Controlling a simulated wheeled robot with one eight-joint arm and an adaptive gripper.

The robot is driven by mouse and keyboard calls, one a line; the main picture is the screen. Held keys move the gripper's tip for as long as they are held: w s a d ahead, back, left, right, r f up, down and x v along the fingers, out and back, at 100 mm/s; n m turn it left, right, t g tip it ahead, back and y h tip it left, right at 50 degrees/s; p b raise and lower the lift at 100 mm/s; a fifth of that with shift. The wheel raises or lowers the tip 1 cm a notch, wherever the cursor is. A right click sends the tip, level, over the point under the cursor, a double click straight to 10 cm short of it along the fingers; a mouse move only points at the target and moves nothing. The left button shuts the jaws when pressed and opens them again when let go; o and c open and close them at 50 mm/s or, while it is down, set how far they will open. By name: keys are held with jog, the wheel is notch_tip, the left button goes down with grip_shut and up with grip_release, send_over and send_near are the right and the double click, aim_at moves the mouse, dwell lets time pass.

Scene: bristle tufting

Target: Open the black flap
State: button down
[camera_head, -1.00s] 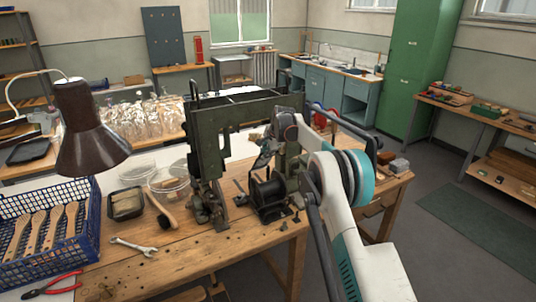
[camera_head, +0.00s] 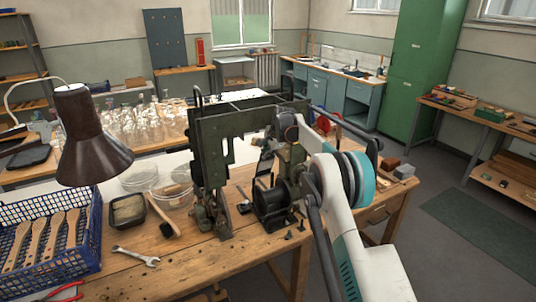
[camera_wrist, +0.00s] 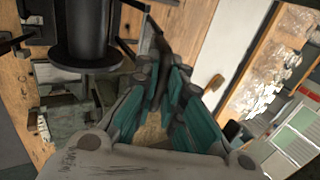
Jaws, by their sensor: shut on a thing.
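The dark green tufting machine (camera_head: 208,150) stands on the wooden workbench. Its black spool (camera_head: 270,198) is at the front and shows large in the wrist view (camera_wrist: 88,35). In the wrist view my gripper (camera_wrist: 163,76) has its teal-padded fingers on both sides of a narrow dark piece, which appears to be the black flap (camera_wrist: 158,92). The fingers are closed on it, beside the spool. Most of the flap is hidden by the fingers. In the head view my white arm reaches in from the right, and the fingertips cannot be made out clearly among the machine parts.
A blue crate with wooden brush handles (camera_head: 88,250), a brown lamp (camera_head: 88,140), a dark tray (camera_head: 128,210), clear bowls, a brush (camera_head: 165,218) and a wrench (camera_head: 138,257) are left of the machine. Small dark parts lie before the spool. Bench space at the front is mostly clear.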

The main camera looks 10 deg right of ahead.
jog(key=c, duration=1.7)
grip_release()
jog(key=shift+s+a+r, duration=0.1)
jog(key=shift+a, duration=0.15)
jog(key=v, duration=1.2)
jog(key=shift+d, duration=0.15)
